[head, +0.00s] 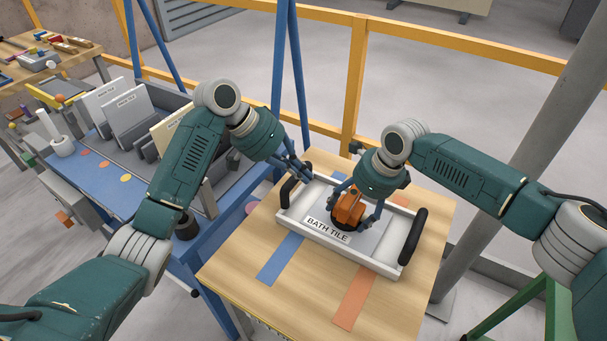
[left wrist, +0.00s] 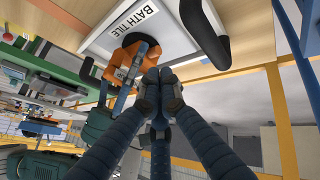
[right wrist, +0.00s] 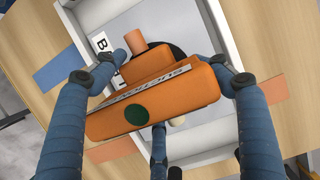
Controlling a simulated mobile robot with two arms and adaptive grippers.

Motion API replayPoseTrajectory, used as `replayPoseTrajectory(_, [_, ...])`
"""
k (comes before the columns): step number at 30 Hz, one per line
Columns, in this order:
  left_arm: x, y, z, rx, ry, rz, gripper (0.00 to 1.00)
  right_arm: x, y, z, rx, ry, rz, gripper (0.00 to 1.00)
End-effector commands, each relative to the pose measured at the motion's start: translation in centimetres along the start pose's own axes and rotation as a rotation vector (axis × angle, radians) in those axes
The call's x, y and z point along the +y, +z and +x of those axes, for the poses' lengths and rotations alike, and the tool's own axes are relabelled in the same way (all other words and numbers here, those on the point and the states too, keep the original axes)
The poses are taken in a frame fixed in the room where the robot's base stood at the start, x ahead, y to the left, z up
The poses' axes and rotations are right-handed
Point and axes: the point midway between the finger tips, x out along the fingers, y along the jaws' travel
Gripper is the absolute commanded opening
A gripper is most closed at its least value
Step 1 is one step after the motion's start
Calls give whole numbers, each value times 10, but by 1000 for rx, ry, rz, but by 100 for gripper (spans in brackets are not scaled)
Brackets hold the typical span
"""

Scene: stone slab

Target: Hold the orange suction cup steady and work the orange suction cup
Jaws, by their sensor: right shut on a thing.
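The orange suction cup (head: 347,208) stands on the grey bath tile plate in a white tray (head: 335,245) with black handles. Its black rubber base shows under the orange body. My right gripper (head: 358,212) is above it with fingers on both sides, shut on its body. The right wrist view shows the suction cup (right wrist: 155,90) between the fingers, with a label strip and a green dot. My left gripper (head: 303,174) is by the tray's left handle (head: 288,186). In the left wrist view its fingertips (left wrist: 160,85) are together with nothing visible between them.
The tray sits on a wooden table with a blue strip (head: 280,257) and an orange strip (head: 356,297). A blue bench (head: 110,195) with a rack of upright labelled tiles stands at left. Blue posts and a yellow railing (head: 355,75) are behind. The table's front is clear.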

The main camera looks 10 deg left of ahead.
Motion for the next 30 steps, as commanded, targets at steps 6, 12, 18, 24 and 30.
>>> replayPoseTrajectory(6, [0, 0, 0, 0, 0, 0, 0, 0, -4, 3, 7, 2, 1, 26])
replayPoseTrajectory(12, [-1, -1, -12, 3, -3, 1, 0, 0, -4, 3, 8, 1, 1, 26])
replayPoseTrajectory(18, [-1, -1, -52, 5, -4, 1, 0, 0, -5, 3, 9, 0, 1, 26])
replayPoseTrajectory(24, [-1, 0, -93, 5, -3, 0, 0, 0, -5, 3, 10, 0, 2, 26])
replayPoseTrajectory(30, [0, 1, -116, 2, -2, 1, 0, -1, -6, 3, 10, 0, 2, 26])
